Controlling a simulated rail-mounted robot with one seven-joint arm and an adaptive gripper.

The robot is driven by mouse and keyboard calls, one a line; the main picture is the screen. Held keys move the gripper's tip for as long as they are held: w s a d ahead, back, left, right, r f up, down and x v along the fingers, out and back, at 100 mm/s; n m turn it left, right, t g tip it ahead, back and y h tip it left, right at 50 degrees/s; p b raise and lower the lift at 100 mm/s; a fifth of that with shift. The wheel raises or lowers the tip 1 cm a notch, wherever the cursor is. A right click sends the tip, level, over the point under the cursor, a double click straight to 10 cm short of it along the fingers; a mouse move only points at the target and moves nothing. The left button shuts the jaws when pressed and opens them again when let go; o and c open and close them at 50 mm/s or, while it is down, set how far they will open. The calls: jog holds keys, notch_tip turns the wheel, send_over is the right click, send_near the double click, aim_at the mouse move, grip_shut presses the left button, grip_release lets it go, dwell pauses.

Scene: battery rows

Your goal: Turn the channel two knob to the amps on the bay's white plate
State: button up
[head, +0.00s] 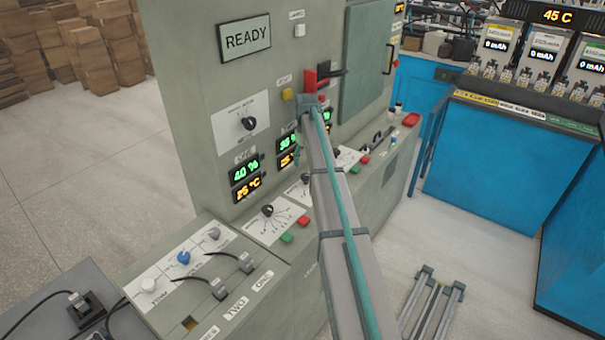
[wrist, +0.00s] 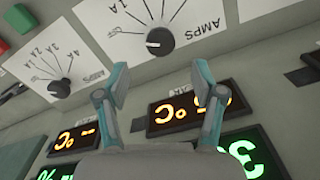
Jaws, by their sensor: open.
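Black knobs sit on white AMPS dial plates along the sloping desk. In the wrist view, which is upside down, one knob (wrist: 160,41) is near the top centre and another (wrist: 60,88) is at left. The central knob's pointer is hard to read, and no channel number shows beside it. My gripper (wrist: 163,85) is open and empty, its fingers below the central knob in the picture and apart from it. In the head view, my arm partly hides the middle dial plate (head: 293,190).
The grey cabinet (head: 205,85) rises behind the desk, with lit displays (head: 244,170). Another knob (head: 267,210) is at left, beside a green button (head: 287,238) and a red button (head: 304,221). Plugs and cables (head: 219,289) occupy the near desk.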

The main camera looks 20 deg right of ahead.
aim_at(306, 176)
jog(key=shift+f+p, duration=0.9)
jog(key=shift+f, duration=2.7)
jog(key=c, duration=1.1)
jog(key=shift+c, duration=0.2)
